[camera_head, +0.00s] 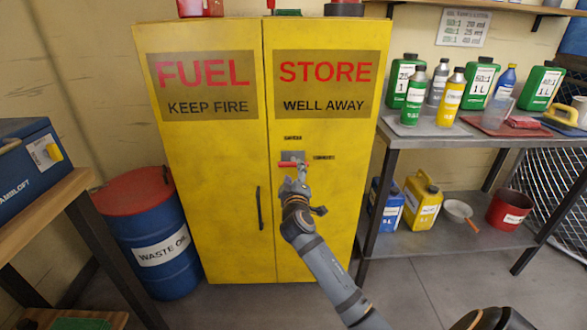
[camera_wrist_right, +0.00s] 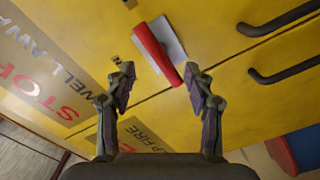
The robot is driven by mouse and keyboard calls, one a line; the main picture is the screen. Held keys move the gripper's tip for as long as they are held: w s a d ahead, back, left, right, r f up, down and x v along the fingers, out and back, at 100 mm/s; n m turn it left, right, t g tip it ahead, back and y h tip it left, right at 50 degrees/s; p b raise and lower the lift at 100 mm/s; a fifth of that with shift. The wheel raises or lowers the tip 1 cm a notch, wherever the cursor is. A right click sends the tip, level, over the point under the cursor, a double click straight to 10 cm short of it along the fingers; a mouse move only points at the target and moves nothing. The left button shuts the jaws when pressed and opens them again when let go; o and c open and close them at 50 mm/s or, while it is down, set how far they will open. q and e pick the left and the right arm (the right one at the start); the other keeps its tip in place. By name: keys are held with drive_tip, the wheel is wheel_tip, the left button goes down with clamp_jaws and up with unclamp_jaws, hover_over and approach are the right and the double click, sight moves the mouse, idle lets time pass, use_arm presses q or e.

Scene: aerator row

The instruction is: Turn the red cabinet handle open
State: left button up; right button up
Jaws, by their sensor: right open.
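The yellow cabinet (camera_head: 205,200) stands closed, marked FUEL STORE. Its red handle (camera_head: 289,164) lies about level on a grey plate (camera_head: 291,156) on the right door. My right gripper (camera_head: 301,179) is at the handle, just below it in the head view. In the right wrist view, the gripper (camera_wrist_right: 158,74) is open, one finger on each side of the red handle's (camera_wrist_right: 157,50) near end. The handle is closer to the right-hand finger there, and I cannot tell whether they touch. My left gripper is not in view.
A black pull (camera_head: 259,208) is on the cabinet near the door seam. A waste oil drum (camera_head: 155,235) stands left of the cabinet. A metal shelf table (camera_head: 430,138) with several bottles stands right. The floor before the cabinet (camera_head: 235,305) looks clear.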

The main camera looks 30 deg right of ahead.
sight(294, 166)
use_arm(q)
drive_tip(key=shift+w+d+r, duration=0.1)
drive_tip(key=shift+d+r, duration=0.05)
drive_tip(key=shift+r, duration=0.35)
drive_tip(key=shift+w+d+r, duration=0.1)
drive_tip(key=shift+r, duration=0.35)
use_arm(e)
drive_tip(key=x, duration=0.5)
drive_tip(key=shift+w, duration=0.15)
